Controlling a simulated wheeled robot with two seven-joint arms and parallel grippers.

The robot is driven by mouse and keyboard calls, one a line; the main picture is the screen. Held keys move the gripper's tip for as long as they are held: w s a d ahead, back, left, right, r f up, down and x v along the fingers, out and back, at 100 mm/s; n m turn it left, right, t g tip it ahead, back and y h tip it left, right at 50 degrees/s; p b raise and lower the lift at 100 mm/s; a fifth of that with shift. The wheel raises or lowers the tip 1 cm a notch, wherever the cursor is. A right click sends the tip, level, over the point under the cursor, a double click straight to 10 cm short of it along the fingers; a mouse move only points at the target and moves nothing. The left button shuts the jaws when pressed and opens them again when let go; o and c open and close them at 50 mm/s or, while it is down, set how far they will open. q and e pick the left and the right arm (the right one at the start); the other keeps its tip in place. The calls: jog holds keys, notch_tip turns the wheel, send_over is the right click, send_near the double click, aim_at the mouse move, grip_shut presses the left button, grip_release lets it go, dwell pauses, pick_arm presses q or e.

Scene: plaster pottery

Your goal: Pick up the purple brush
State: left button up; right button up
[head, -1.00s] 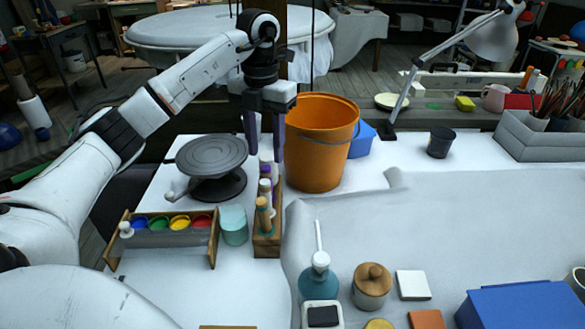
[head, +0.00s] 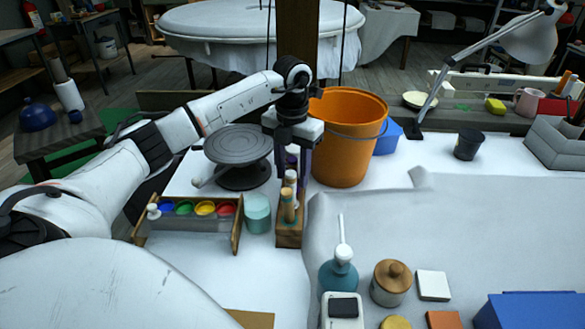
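The purple brush (head: 292,150) stands upright at the far end of a wooden brush holder (head: 289,240), partly hidden by my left gripper. My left gripper (head: 292,168) points straight down over the far end of the holder. Its two dark fingers are apart, one on each side of the purple brush's top. I cannot tell whether either finger touches it. Nearer brushes with pale and tan ends (head: 288,205) stand in the same holder. My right gripper is not in view.
An orange bucket (head: 345,140) stands close to the right of my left gripper. A grey turntable (head: 238,145) is to its left. A teal cup (head: 257,213) and a paint tray (head: 190,225) stand left of the holder. A soap bottle (head: 338,275) is nearer.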

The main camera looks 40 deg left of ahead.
pick_arm(q)
grip_shut()
jog(key=shift+r, duration=0.15)
notch_tip(320, 180, up, 10)
jog(key=shift+f, duration=0.1)
dwell(0.3)
